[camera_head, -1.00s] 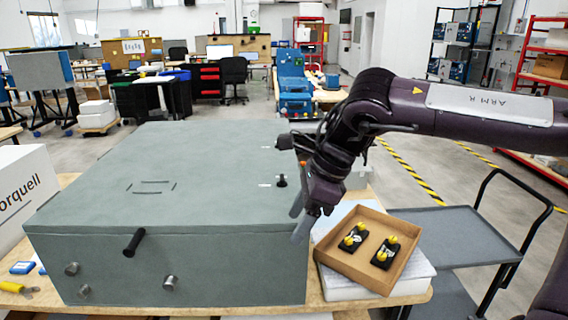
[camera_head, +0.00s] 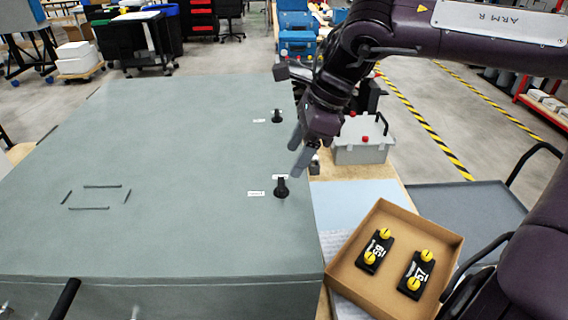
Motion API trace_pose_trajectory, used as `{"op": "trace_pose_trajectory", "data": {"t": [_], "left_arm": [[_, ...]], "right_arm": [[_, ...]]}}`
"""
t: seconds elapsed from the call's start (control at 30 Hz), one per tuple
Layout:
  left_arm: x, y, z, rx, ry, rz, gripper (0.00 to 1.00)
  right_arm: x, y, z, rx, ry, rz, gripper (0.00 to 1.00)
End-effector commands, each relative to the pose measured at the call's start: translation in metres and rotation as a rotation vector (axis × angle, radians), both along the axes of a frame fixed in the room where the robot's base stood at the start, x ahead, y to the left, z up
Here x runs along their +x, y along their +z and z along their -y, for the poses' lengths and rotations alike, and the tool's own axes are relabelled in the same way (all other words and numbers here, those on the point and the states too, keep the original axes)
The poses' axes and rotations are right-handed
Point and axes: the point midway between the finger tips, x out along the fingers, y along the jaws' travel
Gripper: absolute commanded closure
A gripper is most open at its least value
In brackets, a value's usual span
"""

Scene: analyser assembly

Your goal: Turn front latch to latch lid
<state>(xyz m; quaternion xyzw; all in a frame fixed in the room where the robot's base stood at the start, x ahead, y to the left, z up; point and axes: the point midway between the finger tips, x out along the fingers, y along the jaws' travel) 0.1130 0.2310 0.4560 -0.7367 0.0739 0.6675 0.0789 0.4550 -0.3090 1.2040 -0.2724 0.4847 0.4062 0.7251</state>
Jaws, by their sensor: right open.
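The grey analyser box with its flat lid (camera_head: 190,180) fills the left and middle of the head view. Two black latch knobs stand near the lid's right edge: the front latch (camera_head: 281,188) and a rear latch (camera_head: 277,116), each beside a small white label. My right gripper (camera_head: 298,157) hangs just right of and above the front latch, fingers pointing down and left. It is open and empty, apart from the latch as far as I can tell. My left gripper is not in view.
A brown cardboard tray (camera_head: 340,272) with two black parts with yellow knobs stands right of the box. A light grey case (camera_head: 362,140) with red buttons is behind my right gripper. A black handle (camera_head: 65,300) sticks out at the front. A grey cart (camera_head: 470,212) stands at the right.

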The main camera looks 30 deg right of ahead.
Motion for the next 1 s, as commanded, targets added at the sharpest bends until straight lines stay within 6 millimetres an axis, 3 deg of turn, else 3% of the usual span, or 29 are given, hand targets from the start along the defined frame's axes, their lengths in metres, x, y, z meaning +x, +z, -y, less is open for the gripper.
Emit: {"op": "trace_pose_trajectory", "data": {"t": [0.17, 0.4, 0.63, 0.83, 1.0], "left_arm": [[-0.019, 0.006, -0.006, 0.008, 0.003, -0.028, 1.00], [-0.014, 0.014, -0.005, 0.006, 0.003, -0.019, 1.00], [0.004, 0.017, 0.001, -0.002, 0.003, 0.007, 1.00], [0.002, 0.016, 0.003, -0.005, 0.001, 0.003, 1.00], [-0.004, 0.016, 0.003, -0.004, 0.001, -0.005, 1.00]], "right_arm": [[0.004, -0.025, -0.009, 0.002, -0.001, -0.009, 0.36], [0.011, -0.055, -0.019, 0.002, 0.000, -0.007, 0.36], [0.014, -0.066, -0.023, 0.002, -0.001, -0.002, 0.36], [0.014, -0.066, -0.023, 0.002, -0.001, -0.001, 0.36], [0.014, -0.066, -0.023, 0.002, -0.001, -0.001, 0.56]]}}
